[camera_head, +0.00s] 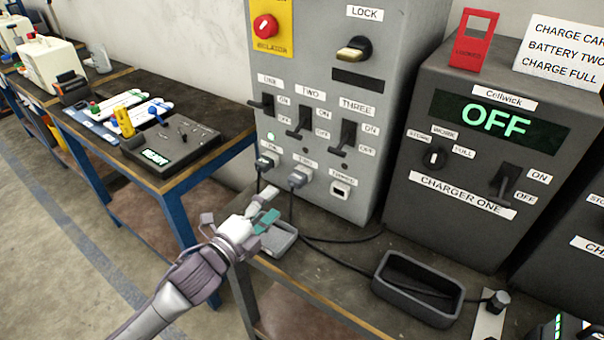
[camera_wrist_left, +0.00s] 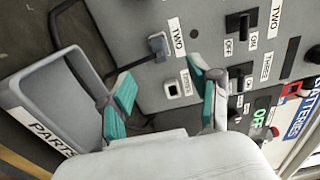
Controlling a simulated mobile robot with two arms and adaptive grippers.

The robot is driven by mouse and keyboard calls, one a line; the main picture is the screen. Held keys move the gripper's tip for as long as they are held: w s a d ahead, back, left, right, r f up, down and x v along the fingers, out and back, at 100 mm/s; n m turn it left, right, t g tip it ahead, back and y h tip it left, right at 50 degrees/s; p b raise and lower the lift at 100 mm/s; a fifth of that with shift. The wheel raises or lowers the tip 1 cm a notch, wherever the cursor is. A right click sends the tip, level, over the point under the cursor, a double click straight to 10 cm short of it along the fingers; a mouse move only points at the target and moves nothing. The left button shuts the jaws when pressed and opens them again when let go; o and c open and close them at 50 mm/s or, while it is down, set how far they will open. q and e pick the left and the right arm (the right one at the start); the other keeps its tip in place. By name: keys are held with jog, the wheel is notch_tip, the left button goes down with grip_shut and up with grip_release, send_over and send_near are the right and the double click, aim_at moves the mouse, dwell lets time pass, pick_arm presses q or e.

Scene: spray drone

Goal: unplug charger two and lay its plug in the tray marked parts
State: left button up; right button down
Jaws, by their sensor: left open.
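Charger two's plug (camera_head: 300,176) sits in the socket labelled TWO on the grey cabinet, with a dark cable hanging from it. The plug also shows in the left wrist view (camera_wrist_left: 157,46). My left gripper (camera_head: 268,206) is open and empty, below and in front of this plug; its teal fingers show in the left wrist view (camera_wrist_left: 161,76), apart from the plug. A grey tray marked PARTS (camera_wrist_left: 33,88) lies beyond the fingers, at the left of the wrist view. In the head view a small grey item (camera_head: 280,242), partly behind my gripper, appears to be this tray.
Plug one (camera_head: 267,160) is in the neighbouring socket, under a lit green lamp. Socket three (camera_head: 341,188) is empty. A dark tray (camera_head: 418,288) stands at the right of the bench, with a cable running by it. Charger one (camera_head: 470,155) shows OFF.

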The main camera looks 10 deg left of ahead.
aim_at(292, 184)
pick_arm(q)
jog(key=shift+w+d, duration=0.15)
jog(key=shift+w, duration=0.1)
jog(key=x, duration=0.6)
jog(key=shift+w+b, duration=0.35)
jog(key=shift+b, duration=0.05)
jog(key=shift+x, duration=0.95)
pick_arm(e)
jog(key=shift+s+a+f, duration=0.35)
jog(key=shift+s+f, duration=0.15)
jog(key=shift+s, duration=0.25)
jog(key=shift+s+r, duration=0.1)
jog(key=shift+r, duration=0.15)
pick_arm(q)
jog(key=shift+f, duration=0.1)
pick_arm(e)
jog(key=shift+a, duration=0.2)
pick_arm(q)
jog(key=shift+p, duration=0.4)
pick_arm(e)
jog(key=shift+r, duration=0.15)
